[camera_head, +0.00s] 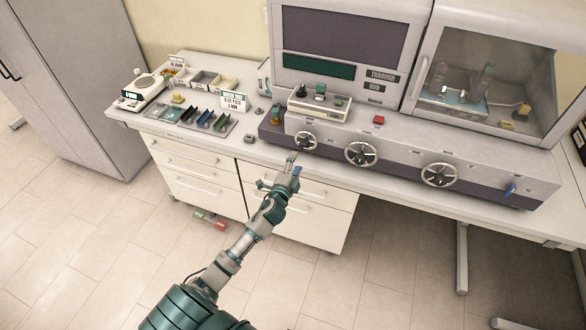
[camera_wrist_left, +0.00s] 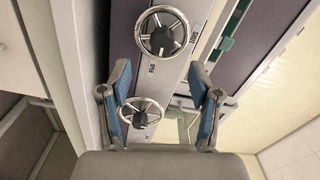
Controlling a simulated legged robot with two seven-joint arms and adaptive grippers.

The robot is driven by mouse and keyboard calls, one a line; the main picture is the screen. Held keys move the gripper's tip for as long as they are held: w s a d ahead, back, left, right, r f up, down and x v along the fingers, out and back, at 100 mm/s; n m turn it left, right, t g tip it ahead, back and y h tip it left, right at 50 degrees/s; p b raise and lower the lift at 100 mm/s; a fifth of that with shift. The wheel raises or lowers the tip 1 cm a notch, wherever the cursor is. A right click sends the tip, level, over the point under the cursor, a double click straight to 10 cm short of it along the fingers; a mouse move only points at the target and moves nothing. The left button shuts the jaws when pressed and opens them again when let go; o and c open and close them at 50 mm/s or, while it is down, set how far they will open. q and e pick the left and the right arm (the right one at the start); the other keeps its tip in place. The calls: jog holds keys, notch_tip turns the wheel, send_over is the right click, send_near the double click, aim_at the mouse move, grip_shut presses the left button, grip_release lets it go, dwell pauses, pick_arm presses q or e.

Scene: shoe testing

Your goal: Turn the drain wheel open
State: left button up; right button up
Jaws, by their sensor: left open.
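Three chrome handwheels sit in a row on the front of the grey machine: a left wheel (camera_head: 305,141), a middle wheel (camera_head: 361,154) and a right wheel (camera_head: 439,175). I cannot read which one is the drain wheel. My left gripper (camera_head: 287,173) is in front of the bench, just below and left of the left wheel, apart from it. In the left wrist view my left gripper (camera_wrist_left: 160,70) is open and empty. A near wheel (camera_wrist_left: 162,33) shows beyond the fingertips, and another wheel (camera_wrist_left: 140,113) shows between the fingers. My right gripper is not in view.
The bench top (camera_head: 255,150) carries a scale (camera_head: 142,91), a tray of coloured strips (camera_head: 205,120) and small signs to the left. White drawers (camera_head: 200,185) stand below. A blue lever (camera_head: 510,189) is at the machine's right end. A small red-green item (camera_head: 210,219) lies on the floor.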

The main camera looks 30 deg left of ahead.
pick_arm(q)
jog(key=v, duration=0.2)
jog(key=shift+s+d, duration=0.1)
jog(key=shift+s, duration=0.2)
jog(key=s+d+f+n+g+h, duration=0.1)
jog(key=s+f+n+g, duration=0.3)
jog(key=f, duration=0.9)
jog(key=s+d+f+m+g, duration=0.15)
jog(key=s+f, duration=0.45)
jog(key=f, duration=0.7)
jog(key=s+d+f+n+g+h, duration=0.1)
jog(key=s+f+n+g, duration=0.3)
jog(key=f, duration=0.8)
jog(key=s+d+f+g+h, duration=0.1)
jog(key=s+d+f+g, duration=0.3)
jog(key=s+f, duration=1.05)
jog(key=s+d+f+n+g, duration=0.1)
jog(key=s+d+f+n, duration=0.1)
jog(key=s, duration=1)
jog(key=s+d+f+n+g+h, duration=0.1)
jog(key=s+d+f, duration=0.3)
jog(key=s, duration=0.9)
jog(key=shift+d+f+n+g, duration=0.35)
jog(key=shift+d+n+g, duration=0.1)
jog(key=shift+g, duration=0.1)
